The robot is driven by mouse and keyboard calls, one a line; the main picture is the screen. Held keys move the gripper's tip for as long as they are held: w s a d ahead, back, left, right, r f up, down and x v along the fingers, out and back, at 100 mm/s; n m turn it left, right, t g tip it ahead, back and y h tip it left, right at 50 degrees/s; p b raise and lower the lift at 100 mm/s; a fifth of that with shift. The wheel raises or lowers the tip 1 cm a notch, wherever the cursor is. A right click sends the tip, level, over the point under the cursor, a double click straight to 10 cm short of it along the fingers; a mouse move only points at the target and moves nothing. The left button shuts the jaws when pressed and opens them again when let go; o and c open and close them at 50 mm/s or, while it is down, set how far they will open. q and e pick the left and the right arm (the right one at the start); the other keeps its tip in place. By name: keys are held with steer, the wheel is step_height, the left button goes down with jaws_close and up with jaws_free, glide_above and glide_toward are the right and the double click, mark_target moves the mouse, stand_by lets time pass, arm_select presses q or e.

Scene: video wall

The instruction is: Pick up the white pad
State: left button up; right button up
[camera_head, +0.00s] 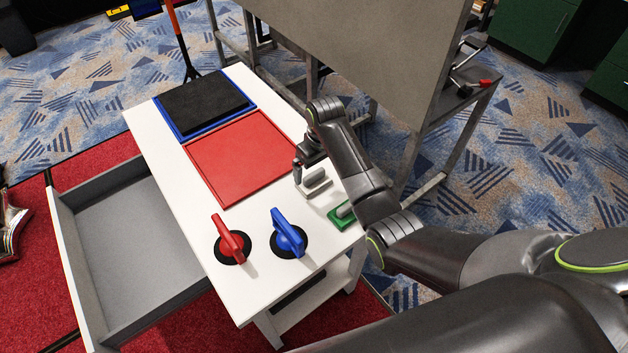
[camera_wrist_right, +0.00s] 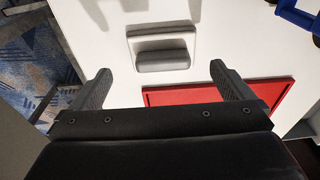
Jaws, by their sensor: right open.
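The white pad (camera_head: 325,190) lies on the white table near its right edge, with a grey rounded grip on top. In the right wrist view the white pad (camera_wrist_right: 162,34) shows ahead of the jaws, with its grey grip nearest to them. My right gripper (camera_head: 298,172) is above the table, just behind and left of the pad in the head view. In the right wrist view its two fingers (camera_wrist_right: 163,80) are spread wide with nothing between them. My left gripper is not in view.
A green pad (camera_head: 337,222) sits just in front of the white pad. A red tray (camera_head: 240,157) and a blue tray with a black mat (camera_head: 203,104) lie to the left. Red (camera_head: 231,240) and blue (camera_head: 287,235) handled suction cups stand at the front. A drawer (camera_head: 140,248) hangs open at left.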

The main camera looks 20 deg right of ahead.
mark_target(314, 174)
steer(key=shift+w+a+f, duration=0.1)
steer(key=shift+w+f, duration=0.05)
steer(key=shift+f, duration=0.75)
steer(key=shift+w+a+f, duration=0.1)
steer(key=shift+f, duration=0.85)
steer(key=shift+w+a+f, duration=0.1)
steer(key=shift+w+f, duration=0.05)
steer(key=shift+f, duration=0.75)
steer(key=c, duration=0.8)
steer(key=shift+r, duration=0.15)
step_height(314, 174, up, 10)
steer(key=shift+f, duration=0.1)
steer(key=o, duration=0.3)
steer(key=shift+c, duration=1)
